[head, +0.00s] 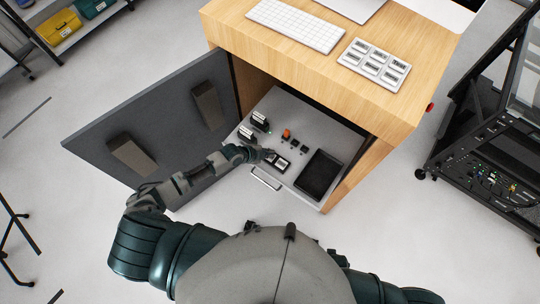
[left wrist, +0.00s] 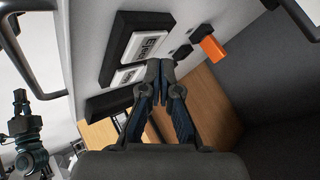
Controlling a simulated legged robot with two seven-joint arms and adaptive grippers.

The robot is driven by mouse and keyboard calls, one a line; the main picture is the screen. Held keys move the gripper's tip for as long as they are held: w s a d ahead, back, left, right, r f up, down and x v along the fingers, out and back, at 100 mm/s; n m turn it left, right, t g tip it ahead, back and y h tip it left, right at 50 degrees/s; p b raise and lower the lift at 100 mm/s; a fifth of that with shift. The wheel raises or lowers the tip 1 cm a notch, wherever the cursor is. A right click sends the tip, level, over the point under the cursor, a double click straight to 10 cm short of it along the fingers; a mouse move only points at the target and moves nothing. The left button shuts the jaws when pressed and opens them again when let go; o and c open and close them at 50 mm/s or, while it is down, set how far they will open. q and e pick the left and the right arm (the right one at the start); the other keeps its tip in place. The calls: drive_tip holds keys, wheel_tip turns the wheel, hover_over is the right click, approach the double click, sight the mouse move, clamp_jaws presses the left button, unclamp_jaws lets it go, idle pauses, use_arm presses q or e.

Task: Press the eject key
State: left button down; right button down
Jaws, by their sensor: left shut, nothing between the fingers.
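The eject key is a white plate with dark lettering (left wrist: 148,43) in a black frame on the grey drawer panel, in the left wrist view. A second white key (left wrist: 128,75) lies beside it in the same frame. In the head view this key pair (head: 277,163) shows small on the pulled-out panel. My left gripper (head: 269,155) is shut and empty. In the left wrist view its fingertips (left wrist: 159,68) are close to the eject key's edge; I cannot tell if they touch. A dark jointed part, probably my right gripper (left wrist: 22,100), shows small at the left there.
The panel also holds an orange switch (head: 286,134), small black switches, a black tray (head: 319,175) and a front handle (head: 265,179). The wooden cabinet (head: 405,110) overhangs the panel's back.

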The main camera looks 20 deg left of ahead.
idle(0.7)
use_arm(q)
drive_tip(key=shift+f+b, duration=0.3)
drive_tip(key=shift+f, duration=0.1)
drive_tip(key=shift+f+b, duration=0.35)
drive_tip(key=shift+f, duration=0.05)
idle(0.5)
drive_tip(key=shift+r, duration=0.15)
drive_tip(key=shift+r+p, duration=0.7)
drive_tip(key=shift+r, duration=0.05)
